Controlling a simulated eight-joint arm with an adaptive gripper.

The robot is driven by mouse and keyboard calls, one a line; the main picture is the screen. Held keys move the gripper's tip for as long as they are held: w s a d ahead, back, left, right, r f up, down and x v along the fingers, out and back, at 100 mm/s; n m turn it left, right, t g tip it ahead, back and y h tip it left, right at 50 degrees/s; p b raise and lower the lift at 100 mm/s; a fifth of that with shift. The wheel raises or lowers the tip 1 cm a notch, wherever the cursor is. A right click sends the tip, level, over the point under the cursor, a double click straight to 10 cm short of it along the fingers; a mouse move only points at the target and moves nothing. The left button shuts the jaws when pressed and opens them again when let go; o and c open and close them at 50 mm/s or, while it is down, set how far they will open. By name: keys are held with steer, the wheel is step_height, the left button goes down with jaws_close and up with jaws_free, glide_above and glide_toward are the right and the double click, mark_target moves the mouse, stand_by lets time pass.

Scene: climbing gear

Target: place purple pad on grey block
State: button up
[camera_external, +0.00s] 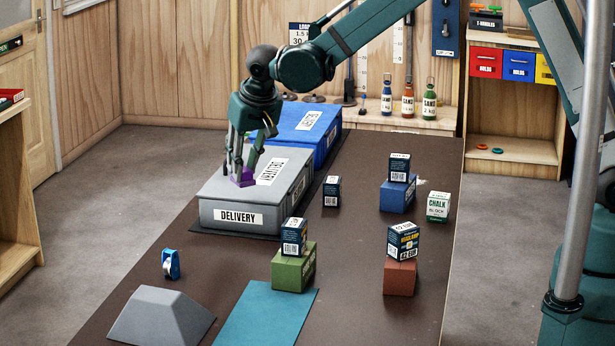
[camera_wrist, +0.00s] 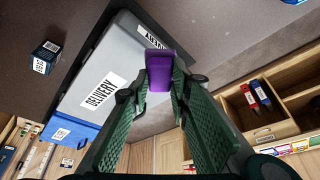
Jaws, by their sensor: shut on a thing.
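The purple pad (camera_external: 244,179) is held between the fingertips of my gripper (camera_external: 240,170). In the external view it appears at the left part of the top of the grey box labelled DELIVERY (camera_external: 225,184). In the wrist view the purple pad (camera_wrist: 159,65) sits between both fingers, near the edge of the grey box (camera_wrist: 115,55). I cannot tell whether it touches the lid. A plain grey block with sloping sides (camera_external: 162,315) stands at the table's front left, well apart from my gripper. My fingers hide part of the pad.
A blue delivery box (camera_external: 290,118) stands behind the grey one. Small boxes stand on a green block (camera_external: 293,272), a red block (camera_external: 399,278) and a blue block (camera_external: 396,198). A teal mat (camera_external: 265,318) lies in front; a small blue item (camera_external: 171,264) stands left.

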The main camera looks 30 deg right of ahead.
steer(key=s+a+r+n+y+p, duration=0.1)
steer(key=s+a+n, duration=0.1)
steer(key=s+a, duration=1.2)
steer(key=s+a+r+n, duration=0.2)
steer(key=s+a, duration=1.2)
steer(key=a, duration=0.7)
steer(key=shift+s+a+r+n+y+p, duration=0.25)
steer(key=shift+s+n+y+p, duration=0.15)
glide_toward(152, 292)
steer(key=shift+w+a, duration=0.35)
steer(key=shift+w, duration=0.5)
steer(key=shift+f+b, duration=0.3)
steer(key=shift+f, duration=1.55)
steer(key=shift+f, duration=0.15)
steer(key=o, duration=1)
